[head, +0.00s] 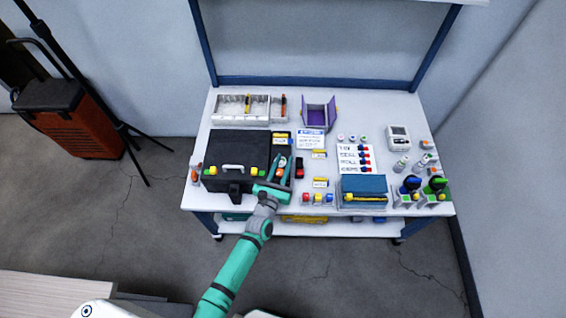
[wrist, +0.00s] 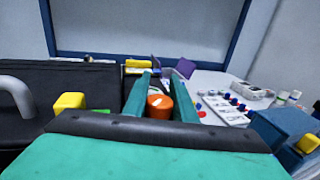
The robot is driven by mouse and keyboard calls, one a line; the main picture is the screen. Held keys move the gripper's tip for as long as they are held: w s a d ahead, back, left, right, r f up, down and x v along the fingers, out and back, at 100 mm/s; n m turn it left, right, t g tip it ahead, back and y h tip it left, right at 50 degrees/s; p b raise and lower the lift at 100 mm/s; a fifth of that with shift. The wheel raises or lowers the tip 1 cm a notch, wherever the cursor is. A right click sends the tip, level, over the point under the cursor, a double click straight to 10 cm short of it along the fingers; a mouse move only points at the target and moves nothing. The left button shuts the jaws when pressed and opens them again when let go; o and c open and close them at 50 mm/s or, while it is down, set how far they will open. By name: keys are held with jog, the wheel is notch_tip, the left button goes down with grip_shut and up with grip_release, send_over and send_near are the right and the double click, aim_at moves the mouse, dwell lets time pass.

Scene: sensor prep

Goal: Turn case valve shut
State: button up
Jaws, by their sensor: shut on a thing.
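The black case (head: 226,150) lies on the left part of the white workbench, with a grey handle (head: 233,167) and yellow latches on its front. The valve (wrist: 158,108) is an orange round knob with a pale mark on top, at the case's right end. My gripper (head: 282,168) reaches over the bench's front edge to that end. In the wrist view its two teal fingers (wrist: 160,95) stand on either side of the orange knob and are shut on it. The palm hides the knob's lower part, so what lies beneath cannot be seen.
A blue box (head: 363,186) and knobbed units (head: 434,190) stand at the front right. A clear bin (head: 242,107) and a purple open box (head: 317,115) stand at the back. A label card (head: 356,158) lies centre right. Small bare patches of bench remain between them.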

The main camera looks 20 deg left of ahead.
aim_at(279, 176)
jog(key=o, duration=1)
jog(key=shift+o, duration=0.2)
jog(key=shift+s, duration=0.15)
jog(key=s, duration=1)
jog(key=shift+s, duration=0.3)
jog(key=shift+s, duration=0.1)
